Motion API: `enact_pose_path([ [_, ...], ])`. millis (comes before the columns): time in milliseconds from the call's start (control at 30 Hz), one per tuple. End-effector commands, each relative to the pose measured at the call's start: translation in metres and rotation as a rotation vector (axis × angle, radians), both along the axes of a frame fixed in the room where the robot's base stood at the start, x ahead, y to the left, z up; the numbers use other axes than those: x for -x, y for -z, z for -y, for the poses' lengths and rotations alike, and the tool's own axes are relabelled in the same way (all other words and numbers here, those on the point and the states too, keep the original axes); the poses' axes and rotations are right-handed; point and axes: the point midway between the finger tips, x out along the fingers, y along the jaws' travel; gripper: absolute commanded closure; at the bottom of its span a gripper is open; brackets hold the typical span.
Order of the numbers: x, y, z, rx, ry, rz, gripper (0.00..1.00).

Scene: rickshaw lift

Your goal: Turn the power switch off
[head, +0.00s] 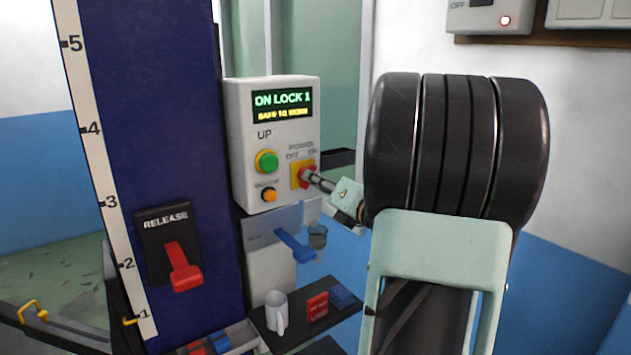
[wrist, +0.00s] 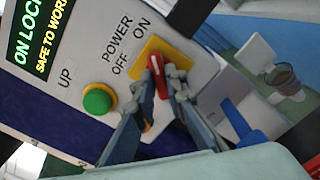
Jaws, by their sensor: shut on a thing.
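The power switch is a red rotary knob (wrist: 157,76) on a yellow plate (wrist: 165,62), below the POWER label with OFF and ON marks. In the head view the red knob (head: 308,177) sits at the right of the white control box (head: 240,140). My gripper (head: 312,178) is at the knob, and my arm reaches in from the right. In the wrist view my gripper (wrist: 158,90) has its fingers on both sides of the knob, shut on it. The knob's handle points up toward the labels, nearer the ON side. Part of the knob is hidden by the fingers.
A green UP button (head: 266,161) and an orange button (head: 268,195) sit left of the switch. A blue lever (head: 294,246) is below the box. A red release lever (head: 182,268) is on the blue column. A shelf (head: 345,312) holds a white mug (head: 276,312).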

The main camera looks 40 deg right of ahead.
Motion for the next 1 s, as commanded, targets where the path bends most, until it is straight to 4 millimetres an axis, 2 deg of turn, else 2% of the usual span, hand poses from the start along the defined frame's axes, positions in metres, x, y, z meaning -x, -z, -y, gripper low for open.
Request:
enact_pose_path([
  [267, 0.0002, 0.0018, 0.0, 0.028, 0.0, 0.0, 1.0],
  [467, -0.0001, 0.0038, -0.0006, 0.121, -0.001, 0.002, 1.0],
  [1000, 0.0002, 0.0072, -0.0004, 0.607, 0.001, 0.002, 1.0],
])
